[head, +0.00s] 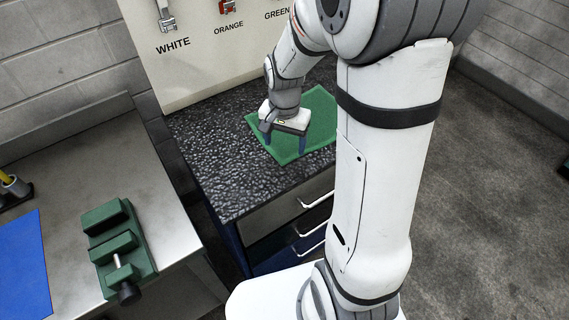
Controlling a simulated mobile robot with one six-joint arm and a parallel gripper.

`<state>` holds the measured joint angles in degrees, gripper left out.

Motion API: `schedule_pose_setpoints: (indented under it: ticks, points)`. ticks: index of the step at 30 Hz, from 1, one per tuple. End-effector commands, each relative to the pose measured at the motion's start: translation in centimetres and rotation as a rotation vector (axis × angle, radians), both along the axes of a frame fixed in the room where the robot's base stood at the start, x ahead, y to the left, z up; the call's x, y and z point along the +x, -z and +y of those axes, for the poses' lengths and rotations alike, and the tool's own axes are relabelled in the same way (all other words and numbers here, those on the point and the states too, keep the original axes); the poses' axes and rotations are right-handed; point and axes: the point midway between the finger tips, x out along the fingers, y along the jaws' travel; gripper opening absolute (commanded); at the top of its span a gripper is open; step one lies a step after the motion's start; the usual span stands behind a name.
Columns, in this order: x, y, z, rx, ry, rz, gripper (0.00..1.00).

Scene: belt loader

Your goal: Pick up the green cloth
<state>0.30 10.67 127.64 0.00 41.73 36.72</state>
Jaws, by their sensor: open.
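The green cloth (314,118) lies flat on the speckled dark top of a drawer cabinet (213,182). My arm hides its right part. My gripper (286,147) points down over the left part of the cloth, with its two fingers apart. The fingertips are at or just above the cloth; I cannot tell whether they touch it. No cloth shows gathered between the fingers.
A metal bench (165,217) on the left carries a green vise (119,245) and a blue mat (22,262). A board (185,75) with labelled hooks stands behind the cabinet. The cabinet's front left top is bare. Open floor (480,190) lies to the right.

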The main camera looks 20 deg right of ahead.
Motion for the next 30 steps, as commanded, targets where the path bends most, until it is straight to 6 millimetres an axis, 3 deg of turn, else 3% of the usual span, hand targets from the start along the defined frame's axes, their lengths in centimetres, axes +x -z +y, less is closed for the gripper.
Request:
schedule_pose_setpoints:
  ticks: [3, 9, 27, 30]
  points:
    - [0.0, 2.4, 0.0, 0.0, -0.001, 0.0, 0.73]
    - [0.0, 4.6, 0.0, 0.0, -0.001, 0.0, 0.73]
    - [0.0, 5.2, 0.1, 0.0, -0.003, 0.0, 0.73]
    - [0.0, 5.0, 0.1, 0.0, -0.003, 0.0, 0.69]
